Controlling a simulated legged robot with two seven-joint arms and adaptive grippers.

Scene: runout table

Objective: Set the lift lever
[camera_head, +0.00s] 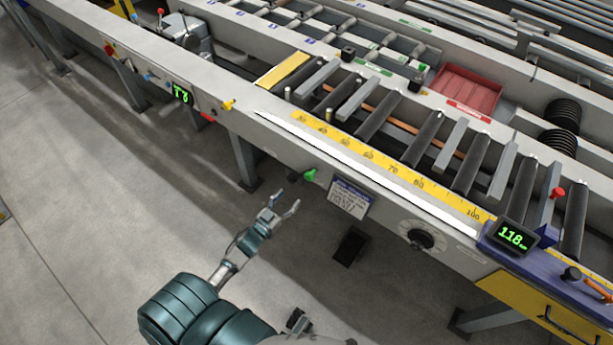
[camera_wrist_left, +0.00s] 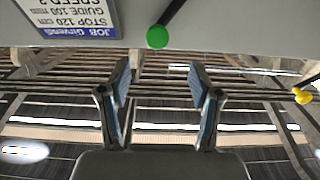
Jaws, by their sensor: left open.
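Several small knobbed levers stick out of the table's front rail; no label tells me which is the lift lever. A green-knobbed lever (camera_head: 309,175) is left of the job card, and it shows in the left wrist view (camera_wrist_left: 157,37) just beyond the fingers. A yellow-knobbed lever (camera_head: 228,104) is farther left, and it also shows in the left wrist view (camera_wrist_left: 303,96). My left gripper (camera_head: 287,200) is open and empty, a little below and left of the green knob, apart from it.
The job card (camera_head: 349,199) reads STOP 120 cm, GUIDE 100 mm, SPEED 2 in the wrist view. Right of it are a round dial (camera_head: 422,236) and a display (camera_head: 512,235) showing 118. A yellow scale (camera_head: 390,168) runs along the rollers. Floor before the rail is mostly free.

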